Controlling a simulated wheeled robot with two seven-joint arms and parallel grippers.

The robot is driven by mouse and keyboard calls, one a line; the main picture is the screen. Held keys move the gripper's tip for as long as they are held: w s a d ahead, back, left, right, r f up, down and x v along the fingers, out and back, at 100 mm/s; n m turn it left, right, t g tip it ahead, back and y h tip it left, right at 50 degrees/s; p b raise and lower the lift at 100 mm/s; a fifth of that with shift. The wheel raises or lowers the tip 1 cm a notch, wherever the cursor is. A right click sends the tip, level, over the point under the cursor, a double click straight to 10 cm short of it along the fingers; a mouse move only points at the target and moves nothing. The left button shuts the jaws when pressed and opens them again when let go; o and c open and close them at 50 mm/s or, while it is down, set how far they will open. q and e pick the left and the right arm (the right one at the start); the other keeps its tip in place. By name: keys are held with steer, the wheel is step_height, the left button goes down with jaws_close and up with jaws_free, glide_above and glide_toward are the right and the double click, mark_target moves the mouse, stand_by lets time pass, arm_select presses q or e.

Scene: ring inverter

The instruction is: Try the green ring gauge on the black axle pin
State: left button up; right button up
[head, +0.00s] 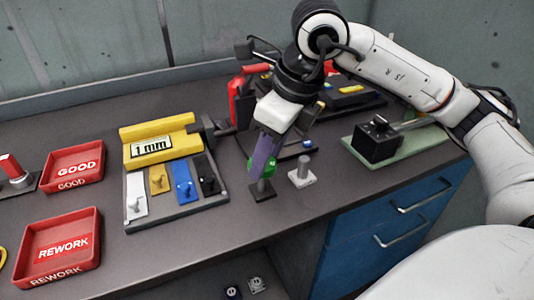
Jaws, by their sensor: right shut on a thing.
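My right gripper (264,165) reaches down from above at the middle of the bench and is shut on the green ring gauge (270,169). The gripper's purple fingers cover part of the ring. Directly below is a dark pin on a square black base (263,193), which I take for the black axle pin. The ring is at or just above the pin's top; I cannot tell whether it is around the pin. My left gripper is not in view.
A grey pin stand (301,173) is just right of the black base. A grey tray (180,211) with white, yellow, blue and black pieces lies left, below a yellow "1 mm" block (160,140). Red GOOD (73,165) and REWORK (60,246) trays are far left.

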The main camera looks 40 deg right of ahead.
stand_by(0.4)
steer(key=shift+f+b, duration=1)
steer(key=shift+f, duration=0.05)
stand_by(2.1)
steer(key=shift+r, duration=0.15)
step_height(320, 180, up, 6)
steer(key=p, duration=0.5)
steer(key=shift+r, duration=0.2)
stand_by(0.8)
